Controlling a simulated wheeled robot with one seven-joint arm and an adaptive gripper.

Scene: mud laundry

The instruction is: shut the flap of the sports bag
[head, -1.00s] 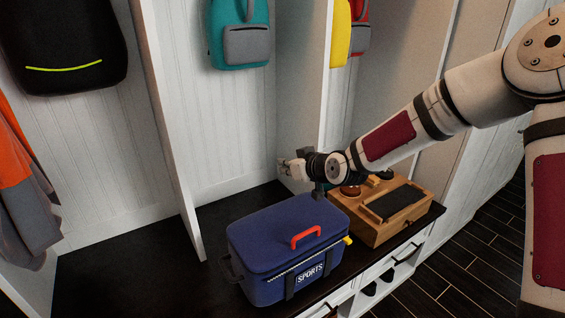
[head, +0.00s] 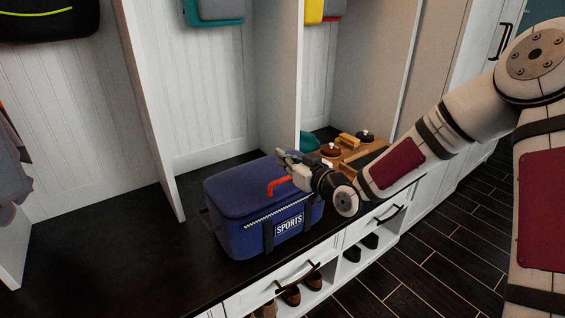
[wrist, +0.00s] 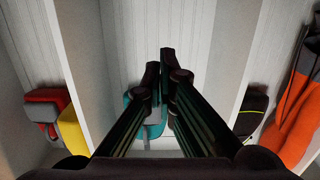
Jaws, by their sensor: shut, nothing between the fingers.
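The blue sports bag (head: 235,228) stands upright on the dark bench top. Its flap (head: 235,188) lies flat across the top, level with the rim, and looks shut. A red handle (head: 276,187) stands up from the flap, and a SPORTS label is on the front. My gripper (head: 281,157) is shut and empty. It is above the right part of the bag, close to the handle, and hides the flap's right end; I cannot tell whether it touches. In the wrist view the shut fingers (wrist: 163,60) point toward the cubby wall; the bag is not in that view.
A wooden shoe-care box (head: 335,145) with brushes and tins stands right of the bag, partly behind my arm. White dividers (head: 150,110) rise behind the bench (head: 110,250). The bench is clear left of the bag. A teal backpack (head: 213,10) hangs behind.

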